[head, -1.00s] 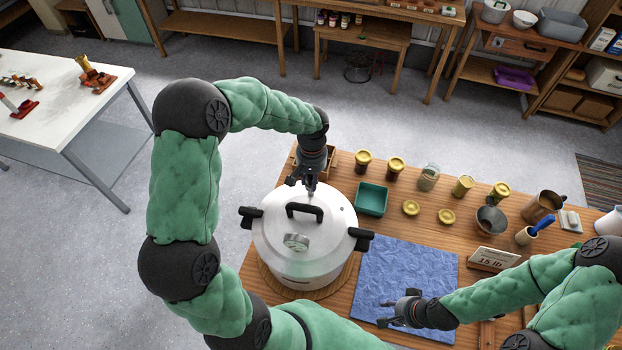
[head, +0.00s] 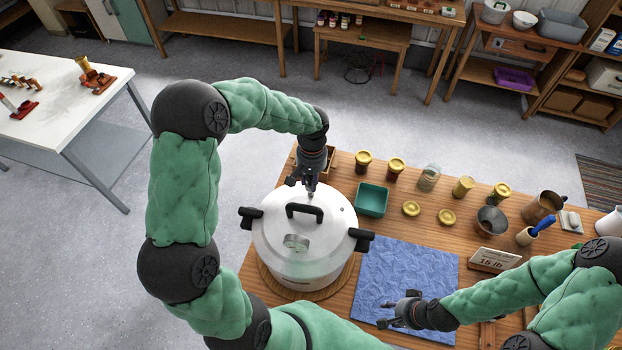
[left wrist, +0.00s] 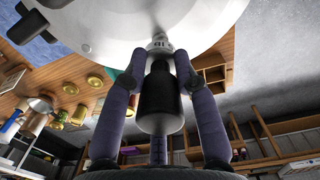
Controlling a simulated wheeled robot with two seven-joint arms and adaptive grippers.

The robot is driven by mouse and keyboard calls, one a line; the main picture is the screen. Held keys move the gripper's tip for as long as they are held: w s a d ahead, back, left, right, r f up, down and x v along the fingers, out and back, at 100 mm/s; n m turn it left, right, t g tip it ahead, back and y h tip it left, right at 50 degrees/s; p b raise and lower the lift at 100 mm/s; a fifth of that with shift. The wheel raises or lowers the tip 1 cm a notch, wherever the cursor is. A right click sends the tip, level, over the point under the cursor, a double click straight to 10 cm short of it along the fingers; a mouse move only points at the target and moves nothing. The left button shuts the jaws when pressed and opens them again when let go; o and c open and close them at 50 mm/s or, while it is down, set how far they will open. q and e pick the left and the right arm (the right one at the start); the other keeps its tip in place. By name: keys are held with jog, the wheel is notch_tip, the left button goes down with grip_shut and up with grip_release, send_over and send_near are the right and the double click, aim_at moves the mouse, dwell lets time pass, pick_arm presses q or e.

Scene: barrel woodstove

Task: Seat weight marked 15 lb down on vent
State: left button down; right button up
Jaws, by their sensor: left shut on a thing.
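The white canner pot (head: 300,268) with its lid (head: 270,225) stands on a round wooden board. My left gripper (head: 311,187) points down at the lid's far edge. In the left wrist view its fingertips (left wrist: 158,50) close around a small ringed silver piece (left wrist: 159,42), which looks like the weight, against or very near the lid (left wrist: 205,22). The vent is hidden there, and I cannot tell whether the weight is fully down. No marking on the weight is readable. My right gripper (head: 388,313) is open and empty over the blue cloth (head: 405,270).
A black lid handle (head: 304,211) and a dial gauge (head: 296,242) rise from the lid near my left gripper. A wooden box (head: 331,160) is close behind the gripper.

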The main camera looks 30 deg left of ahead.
pick_arm(q)
jog(key=shift+f+b, duration=0.95)
jog(key=shift+f, duration=0.25)
dwell(0.3)
jog(key=c, duration=0.9)
grip_release()
jog(key=shift+w+r+p, duration=0.1)
jog(key=shift+r+p, duration=1.75)
jog(key=shift+r, duration=1.2)
jog(key=r, duration=1.2)
jog(key=shift+w, duration=0.2)
